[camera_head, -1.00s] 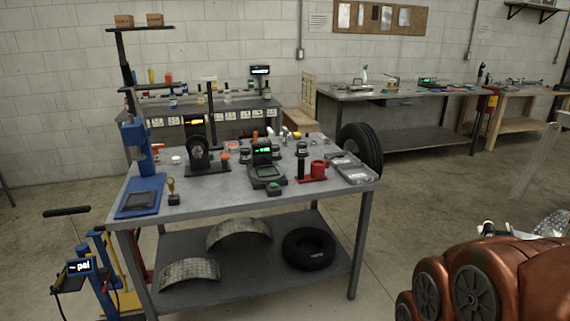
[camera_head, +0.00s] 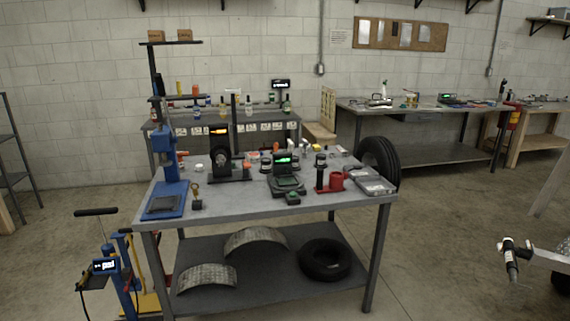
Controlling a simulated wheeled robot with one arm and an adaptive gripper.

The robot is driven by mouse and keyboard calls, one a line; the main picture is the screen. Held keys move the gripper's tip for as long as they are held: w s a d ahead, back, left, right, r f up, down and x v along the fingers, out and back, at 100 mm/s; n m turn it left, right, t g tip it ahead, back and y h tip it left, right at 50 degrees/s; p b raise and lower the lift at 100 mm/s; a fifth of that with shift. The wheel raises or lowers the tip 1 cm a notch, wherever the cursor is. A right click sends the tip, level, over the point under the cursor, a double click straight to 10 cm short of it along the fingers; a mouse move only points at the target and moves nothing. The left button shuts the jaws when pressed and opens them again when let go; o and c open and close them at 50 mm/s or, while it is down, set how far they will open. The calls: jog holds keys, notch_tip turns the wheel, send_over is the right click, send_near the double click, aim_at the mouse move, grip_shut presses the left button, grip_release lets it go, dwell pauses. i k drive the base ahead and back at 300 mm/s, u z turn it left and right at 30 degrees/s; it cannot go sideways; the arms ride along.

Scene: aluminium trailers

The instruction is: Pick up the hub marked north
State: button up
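No marking that reads north can be made out, so I cannot tell which thing is the hub marked north. Several small dark round parts sit on the near grey workbench (camera_head: 240,208), too small to identify. Among them is a dark upright wheel-like part on a stand with a lit display (camera_head: 219,150). A dark cylinder on a red stand (camera_head: 321,172) is to its right, beside a red cup (camera_head: 337,181). My gripper is not in view.
A blue press (camera_head: 165,175) stands at the bench's left end. A tyre (camera_head: 325,260) and curved metal fenders (camera_head: 255,242) lie on the lower shelf. Another tyre (camera_head: 378,160) stands behind. A trailer jack (camera_head: 511,262) is at right. Floor between is clear.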

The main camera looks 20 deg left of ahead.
aim_at(266, 169)
jog(key=i, duration=2.1)
jog(key=u, duration=1.15)
jog(key=i, duration=1.15)
jog(key=u, duration=1.5)
jog(key=i, duration=0.35)
jog(key=u, duration=0.2)
